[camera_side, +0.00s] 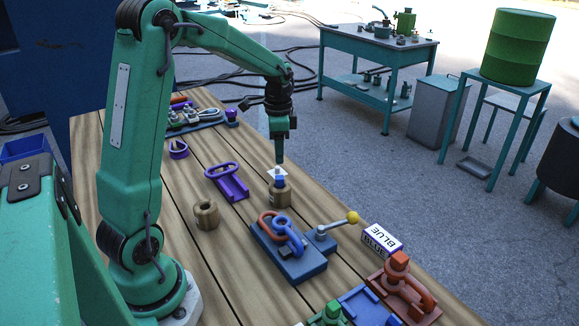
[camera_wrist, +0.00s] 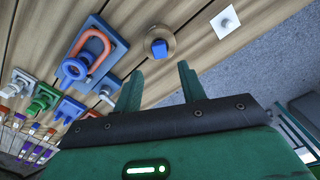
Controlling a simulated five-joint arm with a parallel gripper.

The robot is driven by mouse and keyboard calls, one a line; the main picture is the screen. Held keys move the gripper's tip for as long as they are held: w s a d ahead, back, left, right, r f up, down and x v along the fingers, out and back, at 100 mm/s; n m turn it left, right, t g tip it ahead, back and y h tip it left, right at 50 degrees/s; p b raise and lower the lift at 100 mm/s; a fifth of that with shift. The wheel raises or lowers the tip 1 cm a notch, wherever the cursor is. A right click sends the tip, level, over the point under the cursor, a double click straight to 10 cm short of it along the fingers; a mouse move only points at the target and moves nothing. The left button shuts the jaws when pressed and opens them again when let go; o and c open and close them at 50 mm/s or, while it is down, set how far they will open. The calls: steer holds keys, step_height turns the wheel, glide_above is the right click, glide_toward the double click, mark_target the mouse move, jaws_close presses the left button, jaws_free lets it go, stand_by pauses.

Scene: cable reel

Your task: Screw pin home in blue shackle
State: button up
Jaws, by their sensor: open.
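The blue shackle (camera_side: 290,232) is on a blue base plate (camera_side: 305,268), linked with an orange ring (camera_side: 266,222). The shackle also shows in the wrist view (camera_wrist: 74,69). A blue square-headed piece, apparently the pin (camera_wrist: 159,47), stands in a round wooden holder (camera_wrist: 172,53). In the side view the blue head (camera_side: 280,181) shows above the holder (camera_side: 279,195). My gripper (camera_side: 279,161) is above this holder, pointing down. In the wrist view its two fingers (camera_wrist: 160,68) are apart with nothing between them, and the blue head lies just beyond their tips.
A lever with a yellow knob (camera_side: 352,217) stands beside the blue plate. A BLUE label block (camera_side: 382,240) and a red fixture (camera_side: 405,285) are nearer the front. A second wooden holder (camera_side: 206,215) and a purple fixture (camera_side: 228,182) are left. A white square (camera_wrist: 225,19) lies near the holder.

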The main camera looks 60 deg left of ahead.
mark_target(280, 177)
steer(key=shift+f, duration=0.2)
steer(key=shift+f, duration=1.7)
steer(key=shift+f, duration=0.15)
steer(key=shift+f, duration=2.2)
jaws_close()
steer(key=shift+r, duration=0.1)
